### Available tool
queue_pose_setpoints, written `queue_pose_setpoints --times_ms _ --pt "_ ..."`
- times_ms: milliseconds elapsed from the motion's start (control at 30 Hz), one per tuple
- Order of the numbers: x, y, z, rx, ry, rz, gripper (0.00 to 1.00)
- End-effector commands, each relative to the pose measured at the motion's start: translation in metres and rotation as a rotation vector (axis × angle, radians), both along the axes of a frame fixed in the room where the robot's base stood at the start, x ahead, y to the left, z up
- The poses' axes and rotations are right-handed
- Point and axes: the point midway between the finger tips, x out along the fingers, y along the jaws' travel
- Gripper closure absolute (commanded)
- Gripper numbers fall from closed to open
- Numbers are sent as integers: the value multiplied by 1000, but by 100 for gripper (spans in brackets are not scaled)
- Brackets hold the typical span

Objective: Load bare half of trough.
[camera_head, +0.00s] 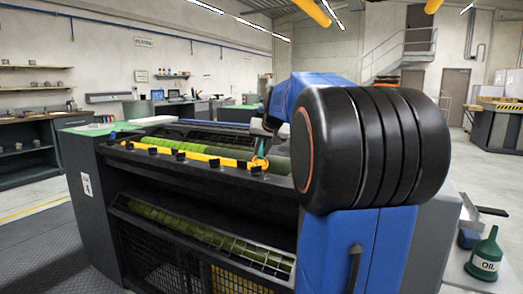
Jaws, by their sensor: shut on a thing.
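The ink unit (85,187) is a long dark machine in front of me with green rollers (279,165). A yellow strip (190,155), with several black keys along it, runs along its upper front edge. The strip reaches close to my arm; beyond that, my arm hides the right end of the unit, so I cannot tell which part of the trough is bare.
My blue arm and its black joint fill the right centre. A workbench (35,150) lines the left wall. Floor is clear at the lower left.

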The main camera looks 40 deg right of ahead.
Motion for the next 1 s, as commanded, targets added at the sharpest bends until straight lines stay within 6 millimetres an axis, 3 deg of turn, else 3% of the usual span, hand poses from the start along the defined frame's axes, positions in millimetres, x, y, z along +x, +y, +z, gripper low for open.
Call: queue_pose_setpoints --times_ms 1000 --pt "0 0 -9 0 0 0 100"
